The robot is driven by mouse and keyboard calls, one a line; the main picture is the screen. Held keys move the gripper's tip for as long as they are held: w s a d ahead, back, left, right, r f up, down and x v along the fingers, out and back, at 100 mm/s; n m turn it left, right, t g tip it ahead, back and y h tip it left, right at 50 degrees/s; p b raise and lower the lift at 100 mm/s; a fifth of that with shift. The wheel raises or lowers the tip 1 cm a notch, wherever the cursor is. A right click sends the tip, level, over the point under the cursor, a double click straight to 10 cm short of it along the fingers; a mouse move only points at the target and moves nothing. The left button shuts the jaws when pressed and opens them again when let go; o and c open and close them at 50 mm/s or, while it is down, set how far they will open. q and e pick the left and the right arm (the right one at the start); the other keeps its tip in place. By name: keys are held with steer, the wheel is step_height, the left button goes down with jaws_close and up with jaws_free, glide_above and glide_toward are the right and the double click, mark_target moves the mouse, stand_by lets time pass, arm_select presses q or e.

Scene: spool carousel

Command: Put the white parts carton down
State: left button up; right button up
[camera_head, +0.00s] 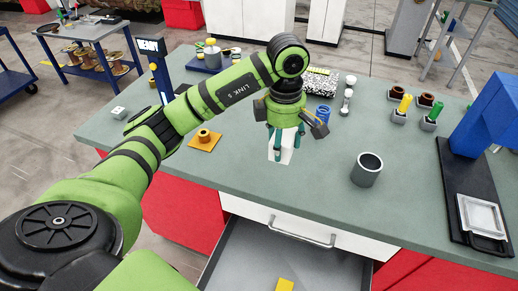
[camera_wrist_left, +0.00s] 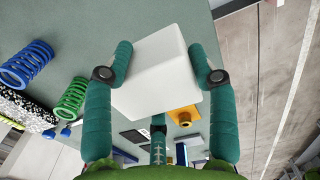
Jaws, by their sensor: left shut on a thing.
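The white parts carton (camera_wrist_left: 158,72) fills the middle of the left wrist view, with teal fingers pressed on its two sides. My left gripper (camera_head: 284,146) is shut on it, pointing down over the middle of the green-grey worktop (camera_head: 320,195). In the head view the white carton (camera_head: 287,155) shows only partly between and below the fingers. I cannot tell whether its underside touches the worktop. My right gripper is in neither view.
A grey cup (camera_head: 367,170) stands right of the carton, and an orange block with a knob (camera_head: 204,139) lies left. Springs (camera_head: 322,114) and a speckled box (camera_head: 319,84) are behind. A drawer (camera_head: 250,258) stands open in front. Worktop between carton and front edge is clear.

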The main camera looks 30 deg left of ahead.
arm_select(q)
steer(key=a+f, duration=0.1)
steer(key=a, duration=0.1)
steer(key=a+f+p, duration=0.1)
steer(key=a+f, duration=0.1)
steer(key=a, duration=0.1)
steer(key=a+f+p, duration=0.1)
steer(key=a, duration=0.1)
steer(key=shift+w+a+f, duration=0.25)
steer(key=shift+w+a, duration=0.05)
steer(key=shift+a, duration=0.05)
step_height(320, 180, down, 4)
steer(key=shift+w+r+p, duration=0.1)
steer(key=shift+p, duration=0.75)
steer(key=shift+f, duration=0.25)
steer(key=shift+f+b, duration=0.2)
steer(key=shift+b, duration=0.1)
steer(key=o, duration=1.3)
steer(key=shift+o, duration=0.2)
steer(key=shift+r, duration=0.1)
